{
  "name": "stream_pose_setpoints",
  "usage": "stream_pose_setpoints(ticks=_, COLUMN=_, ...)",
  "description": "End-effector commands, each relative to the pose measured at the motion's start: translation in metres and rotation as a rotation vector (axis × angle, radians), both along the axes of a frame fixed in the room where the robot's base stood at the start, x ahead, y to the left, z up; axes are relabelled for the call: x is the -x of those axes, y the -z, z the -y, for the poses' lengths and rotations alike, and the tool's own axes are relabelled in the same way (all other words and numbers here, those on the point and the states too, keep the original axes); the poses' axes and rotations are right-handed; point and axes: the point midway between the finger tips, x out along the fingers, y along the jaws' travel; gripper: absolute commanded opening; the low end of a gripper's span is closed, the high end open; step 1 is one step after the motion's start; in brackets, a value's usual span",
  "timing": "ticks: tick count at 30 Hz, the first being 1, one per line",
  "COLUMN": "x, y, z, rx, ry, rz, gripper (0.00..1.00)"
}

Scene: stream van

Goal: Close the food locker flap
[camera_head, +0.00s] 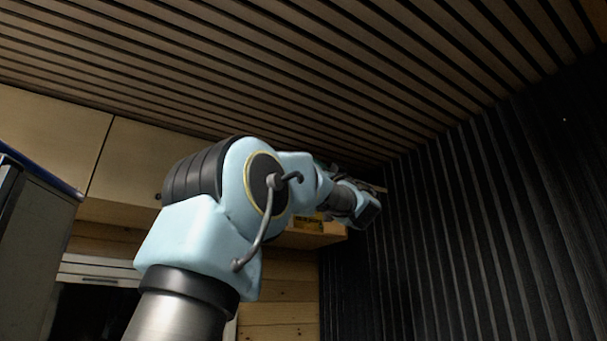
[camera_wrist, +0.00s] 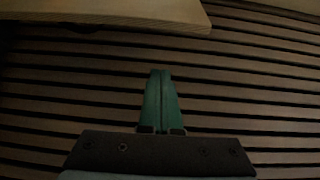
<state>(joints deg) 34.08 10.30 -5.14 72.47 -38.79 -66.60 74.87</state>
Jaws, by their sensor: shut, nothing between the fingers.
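My gripper (camera_wrist: 162,98) shows in the wrist view with its green fingers together and nothing between them, against the slatted ceiling. A pale wooden panel (camera_wrist: 120,10), which looks like the food locker flap, crosses the top left of that view; the fingertips are apart from it in the picture. In the head view my arm reaches to an open locker (camera_head: 318,240) at the back right corner, under the ceiling. A thin pale edge (camera_head: 379,188) beside my wrist may be the raised flap. My arm hides most of the locker and flap, and the fingers are not visible there.
Shut pale wooden cupboards (camera_head: 50,135) line the upper left. A yellow item (camera_head: 308,224) lies inside the open locker. The slatted ceiling (camera_head: 250,60) is close above my arm, and a dark ribbed wall (camera_head: 470,230) stands to its right.

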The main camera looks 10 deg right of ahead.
Motion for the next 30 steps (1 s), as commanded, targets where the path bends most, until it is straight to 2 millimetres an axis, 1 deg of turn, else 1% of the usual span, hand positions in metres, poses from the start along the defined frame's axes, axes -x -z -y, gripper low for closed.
stream_pose_setpoints(ticks=2, x=0.002, y=-0.007, z=-0.003, rx=0.015, ry=-0.015, rz=0.009, gripper=0.0)
stream_pose_setpoints(ticks=5, x=-0.004, y=-0.018, z=-0.008, rx=0.016, ry=-0.019, rz=0.011, gripper=0.0)
stream_pose_setpoints(ticks=12, x=-0.032, y=-0.055, z=-0.02, rx=0.014, ry=-0.018, rz=0.011, gripper=0.0)
stream_pose_setpoints(ticks=19, x=-0.056, y=-0.085, z=-0.032, rx=0.013, ry=-0.017, rz=0.009, gripper=0.0)
stream_pose_setpoints(ticks=20, x=-0.059, y=-0.079, z=-0.033, rx=0.011, ry=-0.017, rz=0.007, gripper=0.0)
stream_pose_setpoints(ticks=21, x=-0.061, y=-0.07, z=-0.033, rx=0.01, ry=-0.017, rz=0.007, gripper=0.0)
stream_pose_setpoints(ticks=24, x=-0.066, y=-0.058, z=-0.036, rx=0.01, ry=-0.016, rz=0.007, gripper=0.0)
stream_pose_setpoints(ticks=30, x=-0.072, y=-0.045, z=-0.039, rx=0.012, ry=-0.015, rz=0.009, gripper=0.0)
